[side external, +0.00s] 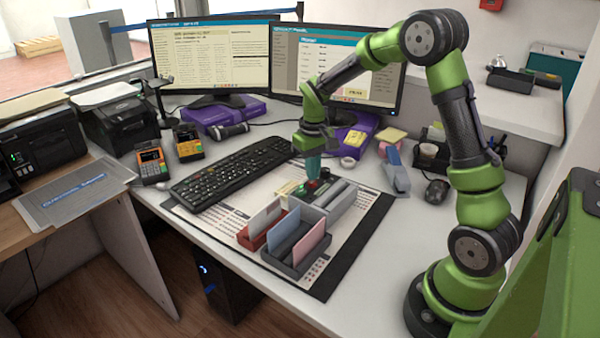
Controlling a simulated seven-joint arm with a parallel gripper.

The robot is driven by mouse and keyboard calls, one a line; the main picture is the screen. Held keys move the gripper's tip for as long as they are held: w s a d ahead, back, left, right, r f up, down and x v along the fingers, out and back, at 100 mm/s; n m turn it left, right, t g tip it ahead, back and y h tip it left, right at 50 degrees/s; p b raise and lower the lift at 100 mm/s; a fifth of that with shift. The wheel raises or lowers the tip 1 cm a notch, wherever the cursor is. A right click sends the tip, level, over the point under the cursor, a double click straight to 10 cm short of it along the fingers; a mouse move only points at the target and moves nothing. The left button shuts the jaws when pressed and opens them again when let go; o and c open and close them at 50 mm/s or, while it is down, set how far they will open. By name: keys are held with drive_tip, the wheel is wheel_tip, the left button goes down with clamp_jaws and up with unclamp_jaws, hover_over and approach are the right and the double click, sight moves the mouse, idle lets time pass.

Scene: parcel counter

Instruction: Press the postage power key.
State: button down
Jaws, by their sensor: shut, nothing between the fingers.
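My gripper (313,176) points straight down over the middle of the desk, with its teal fingers shut and empty. Its tips are at or just above a small dark device (308,193) that shows small red and green parts. I cannot tell whether the tips touch it. The postage power key itself is too small to make out, and the fingers hide part of the device's top.
Grey trays (338,200) stand right beside the device. A red card holder (262,225) and a grey card holder (297,250) stand in front. A black keyboard (228,172) lies left, monitors (215,58) behind. A stapler-like blue-grey object (396,172) and a mouse (437,191) lie right.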

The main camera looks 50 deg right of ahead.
drive_tip(key=shift+f, duration=0.7)
idle(0.3)
drive_tip(key=shift+r, duration=0.75)
wheel_tip(320, 180, up, 8)
idle(4.9)
drive_tip(key=shift+f, duration=0.1)
